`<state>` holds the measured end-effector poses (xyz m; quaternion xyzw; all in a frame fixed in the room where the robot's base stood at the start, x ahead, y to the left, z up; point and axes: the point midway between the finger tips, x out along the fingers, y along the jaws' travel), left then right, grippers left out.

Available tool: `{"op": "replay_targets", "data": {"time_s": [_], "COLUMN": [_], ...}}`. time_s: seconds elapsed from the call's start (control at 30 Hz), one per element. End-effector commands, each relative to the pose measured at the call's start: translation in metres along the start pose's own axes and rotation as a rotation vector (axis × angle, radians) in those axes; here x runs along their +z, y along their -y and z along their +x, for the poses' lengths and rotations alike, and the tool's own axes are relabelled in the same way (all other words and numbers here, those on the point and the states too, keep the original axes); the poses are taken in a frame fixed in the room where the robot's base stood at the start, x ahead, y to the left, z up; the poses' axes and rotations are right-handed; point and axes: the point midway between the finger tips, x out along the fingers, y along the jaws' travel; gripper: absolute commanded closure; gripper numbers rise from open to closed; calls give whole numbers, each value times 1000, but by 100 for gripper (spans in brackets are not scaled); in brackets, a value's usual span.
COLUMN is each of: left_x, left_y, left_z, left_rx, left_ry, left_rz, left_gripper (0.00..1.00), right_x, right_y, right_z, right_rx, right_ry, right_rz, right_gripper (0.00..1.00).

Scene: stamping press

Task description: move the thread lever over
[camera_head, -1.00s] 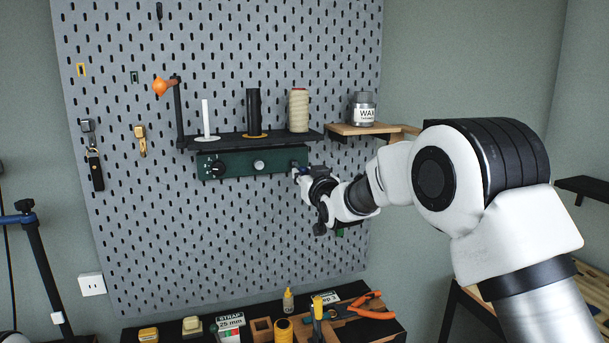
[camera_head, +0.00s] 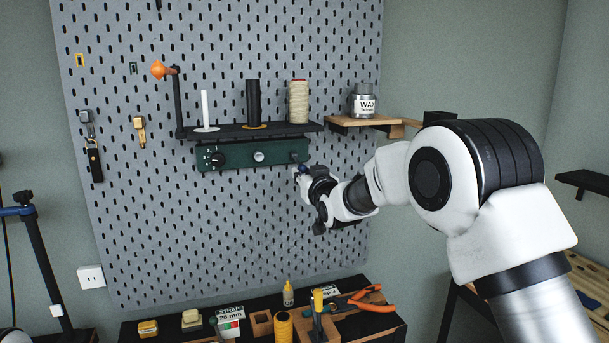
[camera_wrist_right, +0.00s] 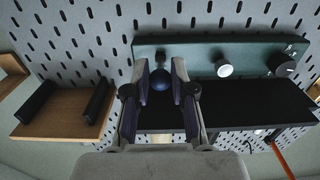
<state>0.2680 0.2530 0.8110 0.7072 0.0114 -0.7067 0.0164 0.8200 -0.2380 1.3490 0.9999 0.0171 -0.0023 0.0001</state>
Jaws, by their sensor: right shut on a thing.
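The thread lever (camera_head: 296,158) is on the right end of the dark green panel (camera_head: 235,158), under the black shelf. Its dark blue ball knob (camera_head: 302,168) is at the panel's lower edge. In the right wrist view the knob (camera_wrist_right: 160,80) sits between the fingers, with its dark stem (camera_wrist_right: 178,62) running to the panel. My right gripper (camera_head: 302,173) reaches in from the right and is shut on the knob. The fingers (camera_wrist_right: 160,88) partly cover the lever. My left gripper is not in view.
The black shelf (camera_head: 220,134) above the panel carries a white rod, a black cylinder and a cream thread spool (camera_head: 298,103). A wooden shelf (camera_head: 345,121) with a wax tin stands to the right. Tools lie on the bench below. The pegboard below the panel is clear.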

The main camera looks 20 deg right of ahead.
Motion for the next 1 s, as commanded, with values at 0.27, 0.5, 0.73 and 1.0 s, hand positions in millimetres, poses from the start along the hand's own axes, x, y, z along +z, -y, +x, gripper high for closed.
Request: {"op": "replay_targets", "data": {"time_s": [0.27,0.5,0.73,1.0], "left_x": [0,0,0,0], "left_y": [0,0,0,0], "left_z": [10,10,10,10], "left_rx": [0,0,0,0], "left_ry": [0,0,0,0], "left_rz": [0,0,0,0], "left_gripper": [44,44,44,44], "right_x": [19,20,19,18], "right_y": [0,0,0,0], "right_z": [6,8,8,5], "right_rx": [0,0,0,0], "right_ry": [4,2,1,0], "right_rz": [0,0,0,0], "right_gripper": [95,95,47,47]}}
